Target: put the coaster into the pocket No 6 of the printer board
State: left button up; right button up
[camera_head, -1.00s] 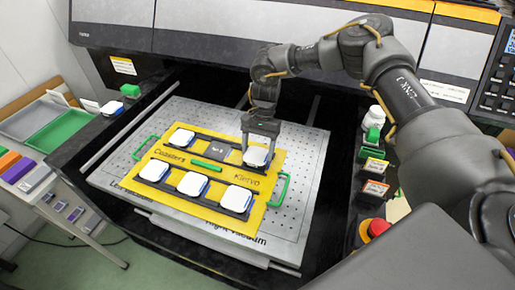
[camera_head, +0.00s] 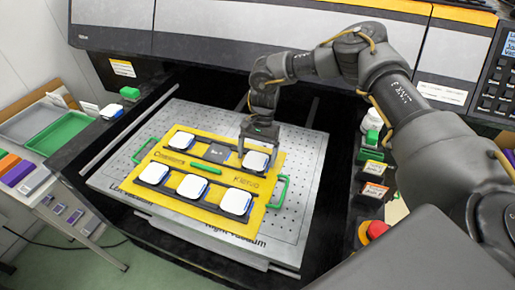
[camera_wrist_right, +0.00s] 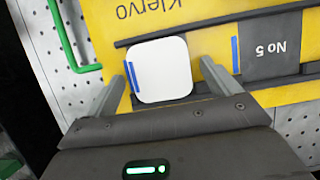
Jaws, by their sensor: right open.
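The printer board (camera_head: 262,213) is a yellow plate with two dark strips of pockets. A white coaster (camera_head: 256,160) with blue at its edge lies on the far strip at its right end, beside the empty pocket No 5 (camera_head: 218,152). In the wrist view this coaster (camera_wrist_right: 160,70) covers its pocket, so the pocket's number is hidden. My right gripper (camera_head: 260,143) is open over it. In the wrist view the gripper's fingers (camera_wrist_right: 158,85) stand apart, one on either side of the coaster. My left gripper is not in view.
Other white coasters fill the near strip (camera_head: 192,187) and the far strip's left end (camera_head: 181,140). Green handles (camera_head: 279,192) stand at the metal bed's sides. Small bottles and boxes (camera_head: 372,170) and a red button (camera_head: 376,229) are on the right. A green tray (camera_head: 58,132) is at left.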

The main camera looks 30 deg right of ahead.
jog(key=shift+w+d+r, duration=0.1)
jog(key=shift+w+r, duration=0.05)
jog(key=shift+r, duration=0.15)
jog(key=b+v, duration=0.2)
jog(key=v, duration=0.9)
jog(key=shift+d+r+b, duration=0.15)
jog(key=shift+r+b, duration=0.1)
jog(key=shift+b, duration=0.1)
